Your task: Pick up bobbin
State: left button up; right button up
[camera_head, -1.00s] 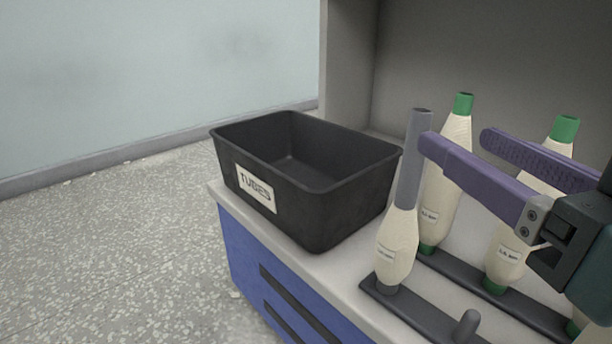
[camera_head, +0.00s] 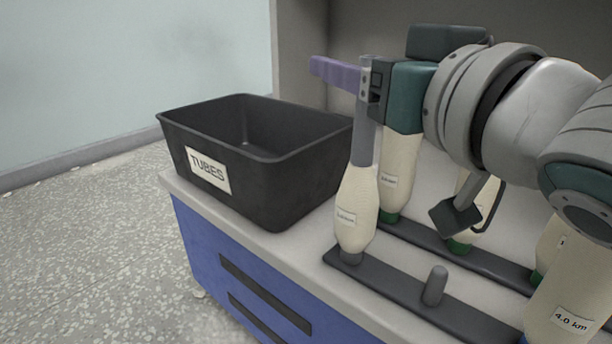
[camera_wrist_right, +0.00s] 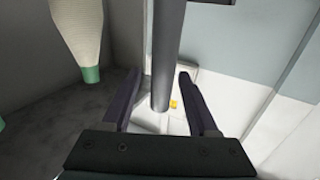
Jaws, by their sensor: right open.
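A cream bobbin with a grey tube (camera_head: 355,210) stands upright at the front left end of a dark peg rail (camera_head: 410,300). My right gripper (camera_head: 335,72) is at the height of the top of its bare grey tube, with a purple finger pointing left. In the right wrist view, the grey tube (camera_wrist_right: 165,60) shows in the gap between the two spread purple fingers (camera_wrist_right: 160,98), with space on both sides. The gripper is open. A green-tubed bobbin (camera_head: 398,165) stands just behind, partly covered by my gripper. My left gripper is out of view.
A black bin labelled TUBES (camera_head: 208,170) stands left of the bobbins on the pale top of a blue drawer cabinet (camera_head: 225,265). An empty peg (camera_head: 434,285) is on the front rail. More bobbins, one marked 4.0 km (camera_head: 570,310), stand to the right.

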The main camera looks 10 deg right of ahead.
jog(key=shift+w+a, duration=0.15)
jog(key=shift+w, duration=0.3)
jog(key=shift+c, duration=0.6)
grip_shut()
dwell(0.6)
